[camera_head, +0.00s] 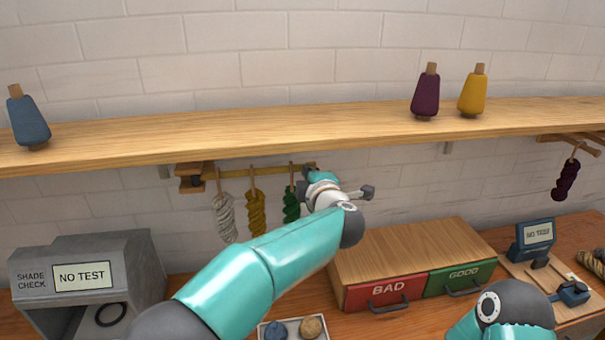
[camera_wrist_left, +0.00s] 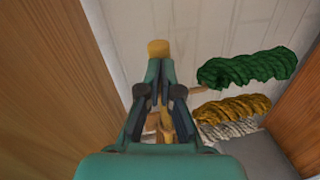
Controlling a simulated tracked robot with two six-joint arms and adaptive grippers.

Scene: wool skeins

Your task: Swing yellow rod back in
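The yellow rod (camera_head: 235,173) runs below the wooden shelf from a wooden wall bracket (camera_head: 190,178). White (camera_head: 224,217), golden (camera_head: 256,212) and green (camera_head: 291,205) skeins hang from it on loops. My left gripper (camera_head: 311,172) is at the rod's right end, with its fingers partly hidden by the wrist. In the left wrist view, its fingers (camera_wrist_left: 160,78) converge closely, and the rod's yellow end (camera_wrist_left: 158,48) shows just past the tips. They look shut on it. The green skein (camera_wrist_left: 247,68) and golden skein (camera_wrist_left: 233,109) hang beside the gripper. My right gripper is out of view.
The shelf (camera_head: 330,124) above carries blue (camera_head: 28,120), purple (camera_head: 426,93) and yellow (camera_head: 472,94) cones. Below stand a grey shade-check box (camera_head: 90,280) and a wooden cabinet with BAD (camera_head: 385,291) and GOOD (camera_head: 460,278) drawers. A dark purple skein (camera_head: 566,180) hangs at right.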

